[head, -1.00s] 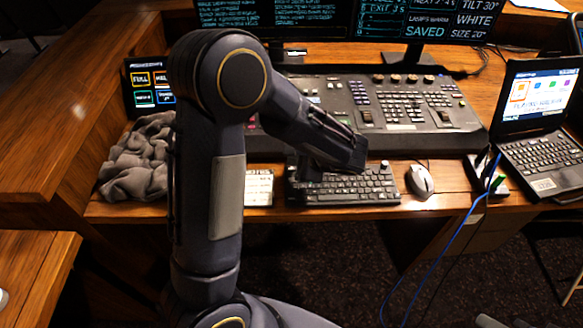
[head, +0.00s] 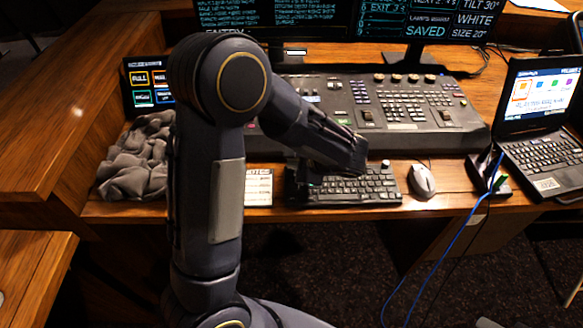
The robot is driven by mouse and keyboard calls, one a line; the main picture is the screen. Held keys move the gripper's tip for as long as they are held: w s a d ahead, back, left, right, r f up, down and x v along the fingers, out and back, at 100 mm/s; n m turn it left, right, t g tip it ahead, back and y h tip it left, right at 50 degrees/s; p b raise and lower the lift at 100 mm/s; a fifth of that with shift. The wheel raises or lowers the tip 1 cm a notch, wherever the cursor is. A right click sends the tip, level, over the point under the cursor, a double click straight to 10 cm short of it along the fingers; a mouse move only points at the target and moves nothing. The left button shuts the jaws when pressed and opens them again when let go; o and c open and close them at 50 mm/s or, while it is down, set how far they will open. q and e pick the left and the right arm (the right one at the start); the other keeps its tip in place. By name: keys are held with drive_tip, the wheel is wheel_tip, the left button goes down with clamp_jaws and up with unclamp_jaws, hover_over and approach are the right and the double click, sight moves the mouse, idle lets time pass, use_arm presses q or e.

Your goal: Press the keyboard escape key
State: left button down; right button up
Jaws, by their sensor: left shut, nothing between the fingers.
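The black keyboard (head: 345,190) lies on the wooden desk in front of the mixing console. Its lower rows and right end show in the head view. My left arm reaches over it, and my left gripper (head: 307,172) points down at the keyboard's far left corner. The gripper is small and dark against the keys, and its fingers are shut with nothing between them. The escape key's corner is mostly covered by the gripper and wrist. I cannot tell whether the fingertips touch a key. My right gripper is not in view.
A white mouse (head: 422,181) sits right of the keyboard, and a white card (head: 258,187) lies left of it. The mixing console (head: 440,115) stands behind. A grey cloth (head: 135,160) is at left, a laptop (head: 545,140) at right. A blue cable (head: 455,240) hangs off the front edge.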

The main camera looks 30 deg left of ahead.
use_arm(q)
drive_tip(key=shift+f, duration=0.15)
idle(0.3)
drive_tip(key=shift+r+p, duration=0.4)
drive_tip(key=shift+r, duration=0.35)
drive_tip(key=shift+r, duration=0.1)
wheel_tip(320, 180, up, 5)
drive_tip(key=p, duration=0.3)
drive_tip(key=shift+p, duration=0.4)
